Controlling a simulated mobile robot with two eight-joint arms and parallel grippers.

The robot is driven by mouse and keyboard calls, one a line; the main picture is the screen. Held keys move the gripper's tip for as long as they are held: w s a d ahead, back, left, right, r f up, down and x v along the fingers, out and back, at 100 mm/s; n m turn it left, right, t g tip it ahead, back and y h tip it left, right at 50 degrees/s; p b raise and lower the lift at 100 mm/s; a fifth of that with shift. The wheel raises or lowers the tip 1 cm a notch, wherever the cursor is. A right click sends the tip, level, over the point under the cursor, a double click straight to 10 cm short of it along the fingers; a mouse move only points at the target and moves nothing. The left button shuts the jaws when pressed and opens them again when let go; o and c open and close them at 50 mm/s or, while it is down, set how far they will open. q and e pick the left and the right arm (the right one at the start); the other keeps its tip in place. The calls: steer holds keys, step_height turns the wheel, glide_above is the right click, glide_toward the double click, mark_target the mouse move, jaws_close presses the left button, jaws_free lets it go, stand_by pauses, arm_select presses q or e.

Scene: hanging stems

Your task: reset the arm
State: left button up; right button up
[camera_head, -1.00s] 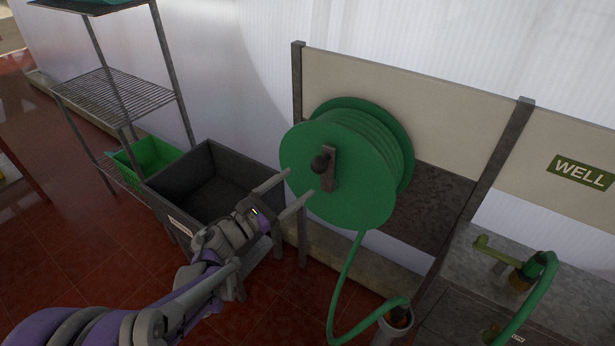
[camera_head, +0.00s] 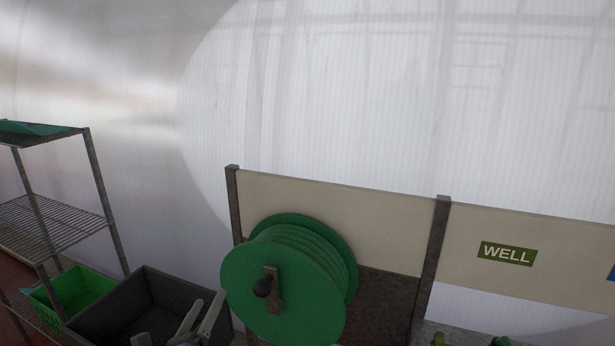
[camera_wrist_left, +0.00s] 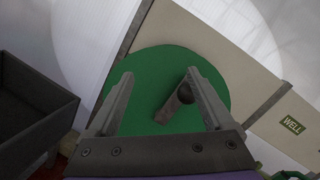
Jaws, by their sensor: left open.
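My left gripper (camera_head: 203,318) shows at the bottom edge of the head view, in front of the dark bin and just left of the hose reel. It is open, and most of my left arm is below the frame. In the left wrist view its two fingers (camera_wrist_left: 155,100) stand apart with nothing held. The green hose reel (camera_head: 270,300) is behind and between the fingers in the left wrist view (camera_wrist_left: 150,65). The reel's dark crank knob (camera_head: 262,287) shows near the right finger in that view (camera_wrist_left: 184,94); I cannot tell whether they touch. My right gripper is not in view.
A dark grey bin (camera_head: 100,322) stands left of the reel. A wire shelf (camera_head: 50,225) with a green crate (camera_head: 75,290) stands farther left. A panel with a WELL sign (camera_head: 507,253) extends right. The space above, before the pale wall, is clear.

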arm_select(q)
steer(key=s+d+f+n+g+y, duration=0.1)
steer(key=s+f+n+g, duration=0.3)
steer(key=s+n, duration=0.4)
steer(key=s+d+f+n+g+p, duration=0.1)
steer(key=s+d+f+n+g, duration=0.1)
steer(key=s+f+n+g, duration=0.3)
steer(key=s+d+f+n+g+y, duration=0.1)
steer(key=s+d+f+n+g, duration=0.1)
steer(key=s+f+n+g, duration=0.2)
steer(key=s+f+n, duration=0.3)
steer(key=s+n, duration=0.4)
steer(key=n, duration=0.6)
steer(key=shift+s+g+y, duration=0.3)
steer(key=shift+s, duration=0.1)
steer(key=shift+a, duration=0.1)
